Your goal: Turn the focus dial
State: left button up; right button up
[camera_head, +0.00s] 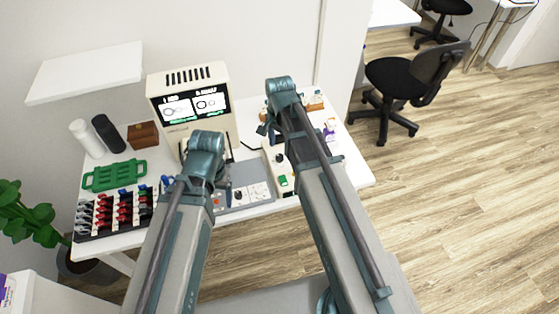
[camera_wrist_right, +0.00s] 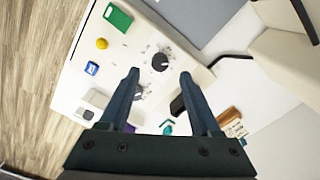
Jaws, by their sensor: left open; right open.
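A cream control box (camera_head: 281,168) stands on the white table, partly hidden by my right arm. A black round dial (camera_wrist_right: 160,62) on its white panel shows in the right wrist view, with scale marks around it. A second dial (camera_wrist_right: 139,92) is partly hidden behind a finger; I cannot read which is the focus dial. My right gripper (camera_wrist_right: 160,75) is open and empty, its fingertips either side of the black dial in the picture, apparently not touching it. My left gripper (camera_head: 224,187) is open by the grey panel (camera_head: 248,194), its fingers partly hidden.
The eye test machine (camera_head: 190,100) with a lit screen stands at the back. A green tray (camera_head: 114,176), a rack of coloured parts (camera_head: 115,212), two bottles (camera_head: 108,133) and a brown box (camera_head: 142,135) fill the left.

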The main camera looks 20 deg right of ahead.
aim_at(279, 157)
pick_arm(q)
notch_tip(279, 157, down, 5)
jog(key=b, duration=0.4)
pick_arm(e)
notch_tip(279, 157, down, 5)
grip_shut()
